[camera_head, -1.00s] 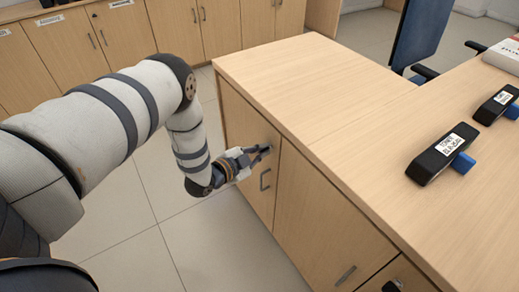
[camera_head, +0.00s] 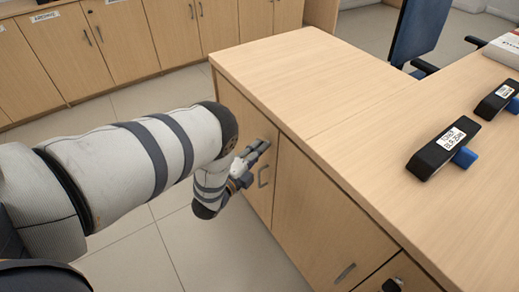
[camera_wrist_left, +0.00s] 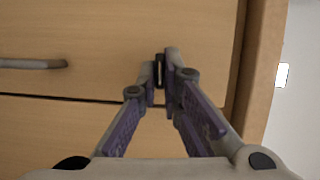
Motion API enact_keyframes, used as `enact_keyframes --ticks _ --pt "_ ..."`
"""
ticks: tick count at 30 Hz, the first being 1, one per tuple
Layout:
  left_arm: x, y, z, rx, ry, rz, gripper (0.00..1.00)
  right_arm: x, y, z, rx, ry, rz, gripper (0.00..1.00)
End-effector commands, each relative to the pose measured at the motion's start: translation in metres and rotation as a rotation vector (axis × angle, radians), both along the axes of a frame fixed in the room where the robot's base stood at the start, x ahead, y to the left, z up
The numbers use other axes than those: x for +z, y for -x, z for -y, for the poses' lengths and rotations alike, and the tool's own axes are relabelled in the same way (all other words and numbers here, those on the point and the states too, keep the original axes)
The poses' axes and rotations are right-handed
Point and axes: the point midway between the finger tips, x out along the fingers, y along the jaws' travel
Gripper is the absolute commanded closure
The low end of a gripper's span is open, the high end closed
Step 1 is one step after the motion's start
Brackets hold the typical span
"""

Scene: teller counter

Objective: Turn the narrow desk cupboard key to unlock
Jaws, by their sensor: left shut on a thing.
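The narrow desk cupboard door (camera_head: 236,112) is the pale wood panel at the left end of the desk front, with a grey bar handle (camera_head: 263,176). My left gripper (camera_head: 262,147) is at the upper part of this door, above the handle. In the left wrist view its fingers (camera_wrist_left: 160,82) are closed around a small dark key (camera_wrist_left: 159,67) at the door face. The lock behind the key is mostly hidden by the fingers. The handle also shows in the left wrist view (camera_wrist_left: 34,63). My right gripper is not in view.
The desk top (camera_head: 300,90) overhangs just above my left gripper. A wider cupboard door (camera_head: 315,222) is to the right. Black stamps (camera_head: 443,147) with blue parts lie on the desk. Wall cupboards (camera_head: 130,40) stand behind; the tiled floor between is clear.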

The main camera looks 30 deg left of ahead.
Motion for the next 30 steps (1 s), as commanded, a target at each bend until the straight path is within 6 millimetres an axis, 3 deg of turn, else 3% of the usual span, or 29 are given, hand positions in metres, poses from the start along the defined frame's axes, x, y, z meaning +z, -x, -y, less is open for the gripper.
enact_keyframes --ticks 23,24,26,30 --pt "-0.0001 -0.0003 0.0 -0.001 -0.083 0.035 1.0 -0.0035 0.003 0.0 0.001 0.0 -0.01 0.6" --pt "-0.0001 -0.0003 -0.0001 -0.001 -0.083 0.035 0.87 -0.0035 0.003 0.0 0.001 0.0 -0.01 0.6" --pt "-0.0002 -0.0003 -0.0001 -0.001 -0.083 0.035 0.73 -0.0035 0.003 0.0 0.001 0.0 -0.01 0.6" --pt "-0.0003 -0.0002 -0.0002 0.0 -0.082 0.035 0.73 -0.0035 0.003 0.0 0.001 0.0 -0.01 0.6"
